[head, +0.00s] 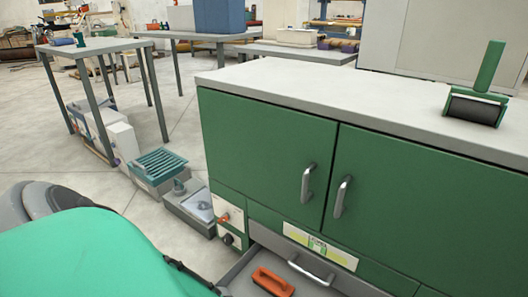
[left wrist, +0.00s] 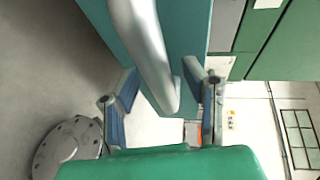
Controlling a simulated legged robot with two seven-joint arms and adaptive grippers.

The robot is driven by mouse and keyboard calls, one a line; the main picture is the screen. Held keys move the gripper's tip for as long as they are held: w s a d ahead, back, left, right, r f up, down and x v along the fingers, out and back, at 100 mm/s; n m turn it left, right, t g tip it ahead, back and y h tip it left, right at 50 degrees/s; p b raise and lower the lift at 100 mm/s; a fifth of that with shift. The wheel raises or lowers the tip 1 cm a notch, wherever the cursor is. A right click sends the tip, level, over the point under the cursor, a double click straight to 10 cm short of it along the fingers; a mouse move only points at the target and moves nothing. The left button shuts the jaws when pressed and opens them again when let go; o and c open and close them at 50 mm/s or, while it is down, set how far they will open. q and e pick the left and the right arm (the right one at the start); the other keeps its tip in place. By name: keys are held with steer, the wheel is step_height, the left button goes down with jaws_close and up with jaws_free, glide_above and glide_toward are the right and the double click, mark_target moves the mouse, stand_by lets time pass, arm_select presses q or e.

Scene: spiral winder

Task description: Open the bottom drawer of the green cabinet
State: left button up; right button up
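The green cabinet (head: 265,150) stands at centre right in the head view, its two upper doors shut. Low on its front, a grey drawer (head: 236,272) stands out from the body, with an orange-handled item (head: 272,282) in it. Its front edge is outside the head view. In the left wrist view, a thick silver handle (left wrist: 145,45) runs in front of a teal-green panel (left wrist: 185,25). My left gripper (left wrist: 162,92) has its fingers apart, with the handle's end between them; firm contact cannot be seen. My right gripper is out of view.
A green-handled roller (head: 478,95) stands on the cabinet top. Grey-green boxes (head: 160,168) sit on the floor left of the cabinet. A table (head: 95,47) stands farther back left. Pale floor (head: 60,150) is clear at the left.

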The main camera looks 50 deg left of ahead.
arm_select(q)
steer(key=shift+s+a, duration=0.1)
steer(key=shift+s, duration=0.4)
steer(key=v, duration=1.1)
